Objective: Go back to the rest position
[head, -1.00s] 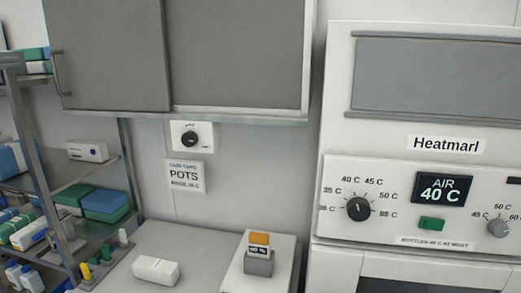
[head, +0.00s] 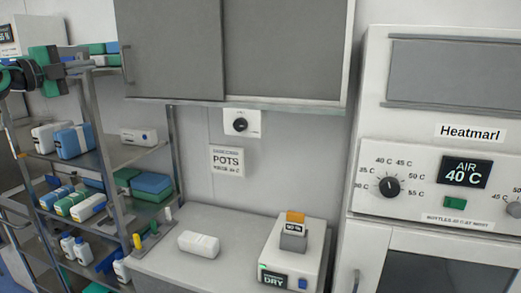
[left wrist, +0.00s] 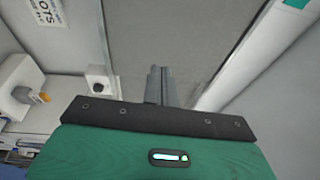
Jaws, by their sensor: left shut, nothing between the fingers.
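My left gripper (head: 78,67) is at the upper left of the head view, raised in front of the upper part of the shelf rack. Its fingers are together and hold nothing. In the left wrist view, the gripper's closed fingers (left wrist: 159,84) stick out beyond its green and black body, in front of a grey cabinet panel. My right gripper is not in view.
A metal shelf rack (head: 88,128) with boxes and bottles stands at the left. A counter (head: 180,262) holds a white box (head: 199,244) and a small device (head: 292,262). A wall cabinet (head: 285,50) hangs above. The Heatmarl warming cabinet (head: 405,225) stands at the right.

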